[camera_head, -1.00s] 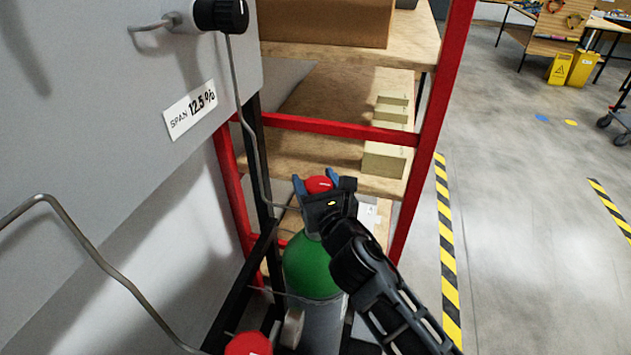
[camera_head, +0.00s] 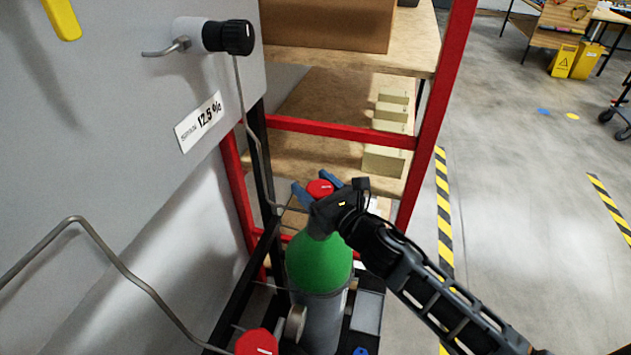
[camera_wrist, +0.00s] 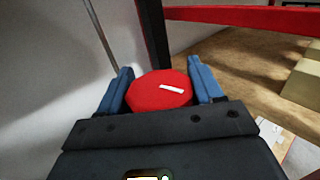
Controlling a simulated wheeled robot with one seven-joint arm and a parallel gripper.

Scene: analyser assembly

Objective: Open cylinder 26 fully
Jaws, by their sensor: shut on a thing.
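A cylinder with a green shoulder (camera_head: 319,262) and grey body stands upright beside the panel, with a red valve knob (camera_head: 319,188) on top. I cannot read a number on it. My gripper (camera_head: 318,190) is shut on this red knob, with one blue finger on each side. In the wrist view the knob (camera_wrist: 160,90) sits between the two blue fingers (camera_wrist: 163,92), and a white mark on its top points right and slightly down. My gripper hides the cylinder's neck and valve. A second red knob (camera_head: 257,342) shows at the bottom edge; what is below it is out of view.
The grey panel (camera_head: 120,130) with a "SPAN 12.5 %" label (camera_head: 199,121) and a black knob (camera_head: 237,37) is at the left. A bent metal tube (camera_head: 110,255) runs in front of it. A red-framed shelf (camera_head: 340,130) stands behind.

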